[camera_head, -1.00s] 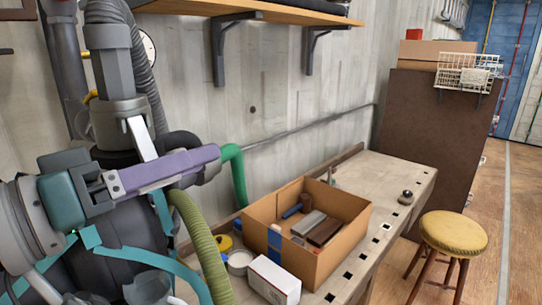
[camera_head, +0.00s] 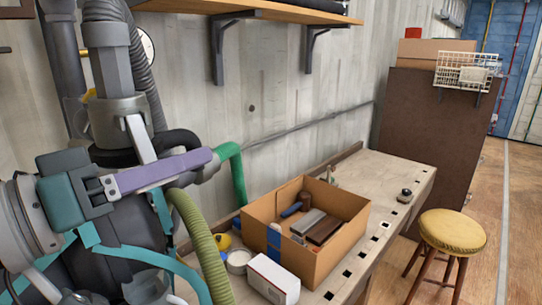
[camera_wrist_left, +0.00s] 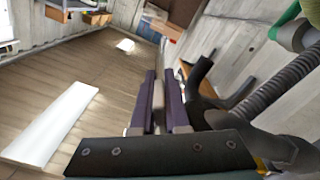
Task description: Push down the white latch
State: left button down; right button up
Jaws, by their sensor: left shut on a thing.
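The white latch (camera_head: 143,136) is a short pale bar slanting down from a grey collar on the dark machine at the left. Its lower end is hidden behind the purple fingers of my left gripper (camera_head: 203,160). In the left wrist view, a pale bar, apparently the latch (camera_wrist_left: 158,98), lies between the two purple fingers. My left gripper is shut on it, with its fingers pointing right across the machine in the head view. My right gripper is not in view.
A green hose (camera_head: 233,175) rises close by the fingertips, and a ribbed olive hose (camera_head: 196,235) curves below. A cardboard box (camera_head: 322,252) stands on the workbench (camera_head: 385,180), with a white box (camera_head: 273,278) in front. A yellow stool (camera_head: 453,230) stands at the right.

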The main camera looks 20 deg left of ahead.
pick_arm(q)
jog(key=shift+w+a+f+m, duration=0.15)
jog(key=shift+a+m, duration=0.25)
jog(key=shift+m, duration=0.6)
jog(key=c, duration=0.9)
grip_release()
jog(key=shift+b+v, duration=0.55)
jog(key=shift+v, duration=4.4)
